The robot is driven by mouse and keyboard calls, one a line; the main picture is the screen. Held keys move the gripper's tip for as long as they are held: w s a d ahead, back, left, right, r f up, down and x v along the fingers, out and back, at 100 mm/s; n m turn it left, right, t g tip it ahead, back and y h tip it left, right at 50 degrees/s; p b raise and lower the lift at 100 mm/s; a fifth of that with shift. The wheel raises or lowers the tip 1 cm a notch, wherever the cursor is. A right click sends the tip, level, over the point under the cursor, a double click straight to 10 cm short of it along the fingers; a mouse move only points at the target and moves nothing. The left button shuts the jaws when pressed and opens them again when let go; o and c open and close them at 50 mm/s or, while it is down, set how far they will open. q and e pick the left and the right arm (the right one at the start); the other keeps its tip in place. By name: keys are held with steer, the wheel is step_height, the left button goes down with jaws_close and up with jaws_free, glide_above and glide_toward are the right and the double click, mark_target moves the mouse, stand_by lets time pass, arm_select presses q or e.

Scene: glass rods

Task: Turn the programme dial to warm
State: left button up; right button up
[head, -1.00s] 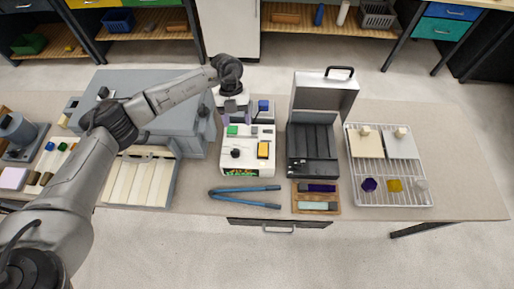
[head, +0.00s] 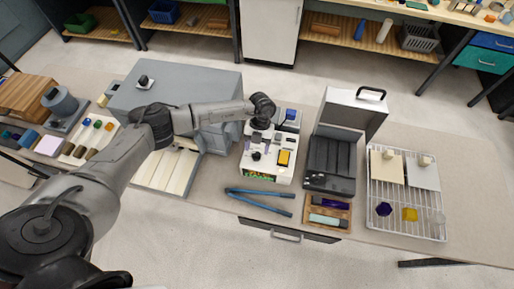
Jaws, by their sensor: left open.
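A white control box (head: 272,171) stands on the bench near the middle. A small black dial (head: 256,156) sits on the left of its top face, beside a yellow button (head: 284,157). The dial's markings and pointer are too small to read. My left gripper (head: 257,136) is open and points down over the back left part of the box, just behind the dial. It hides part of the box's top. It appears apart from the dial, but its height above the box is hard to tell. My right gripper is not in view.
A large grey kiln-like box (head: 175,85) stands left of the control box. Blue tongs (head: 260,199) lie in front. An open black-lined case (head: 331,155) and a wire rack (head: 403,228) stand to the right. The bench's front edge has a drawer (head: 287,236).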

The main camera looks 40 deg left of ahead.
arm_select(q)
steer(key=shift+x, duration=0.85)
steer(key=c, duration=0.9)
